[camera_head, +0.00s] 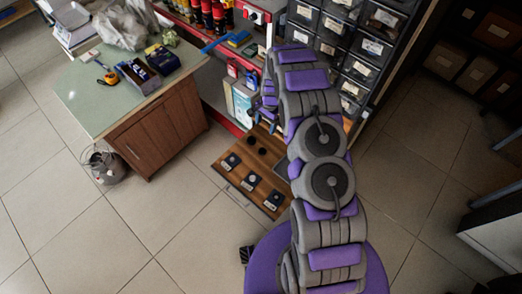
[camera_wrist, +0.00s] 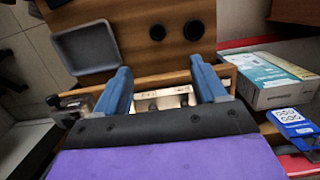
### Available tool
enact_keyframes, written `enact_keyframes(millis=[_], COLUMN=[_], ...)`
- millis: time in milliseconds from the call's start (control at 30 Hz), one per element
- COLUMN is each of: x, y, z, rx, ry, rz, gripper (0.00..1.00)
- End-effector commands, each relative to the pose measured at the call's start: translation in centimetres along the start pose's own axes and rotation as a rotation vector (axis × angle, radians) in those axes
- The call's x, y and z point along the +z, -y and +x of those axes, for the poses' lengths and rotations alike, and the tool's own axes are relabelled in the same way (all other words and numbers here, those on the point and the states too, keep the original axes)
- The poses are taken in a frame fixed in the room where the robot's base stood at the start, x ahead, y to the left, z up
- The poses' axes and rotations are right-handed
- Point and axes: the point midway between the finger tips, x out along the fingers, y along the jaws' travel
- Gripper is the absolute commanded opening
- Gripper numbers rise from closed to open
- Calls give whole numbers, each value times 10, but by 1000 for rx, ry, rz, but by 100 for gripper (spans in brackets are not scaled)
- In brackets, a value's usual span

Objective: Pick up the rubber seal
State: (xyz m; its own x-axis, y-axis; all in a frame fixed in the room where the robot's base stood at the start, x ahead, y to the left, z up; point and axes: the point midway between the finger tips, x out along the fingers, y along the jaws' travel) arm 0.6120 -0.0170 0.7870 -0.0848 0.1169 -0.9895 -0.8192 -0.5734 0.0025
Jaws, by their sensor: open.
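No object is plainly recognisable as the rubber seal. Two black round pieces lie on a brown wooden board in the wrist view, a left one (camera_wrist: 157,32) and a right one (camera_wrist: 193,30); either could be a seal, but I cannot tell. They also show small in the head view (camera_head: 252,141). My gripper (camera_wrist: 160,66) is open, with its two blue fingers apart. Between the fingers I see a pale labelled strip (camera_wrist: 148,93) with small dark shapes by it. Nothing is visibly held. In the head view, my arm hides much of the gripper.
The wooden board (camera_head: 225,175) lies on the tiled floor with several dark square pieces. A grey tray (camera_wrist: 85,48) is beside the round pieces. Boxes (camera_wrist: 270,80) stand right of my gripper. A wooden cabinet (camera_head: 150,135) stands left; drawer units (camera_head: 345,60) stand behind. Floor at lower left is clear.

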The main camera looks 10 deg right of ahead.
Motion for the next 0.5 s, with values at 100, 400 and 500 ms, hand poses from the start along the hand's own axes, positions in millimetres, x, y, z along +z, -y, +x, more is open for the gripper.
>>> enact_keyframes(millis=[100,400,500], x=[-2,2,2], y=[-1,-1,0], z=[11,68,88], rx=[0,7,7], ry=[2,3,1], rz=[1,-1,-1], gripper=[71,71,71])
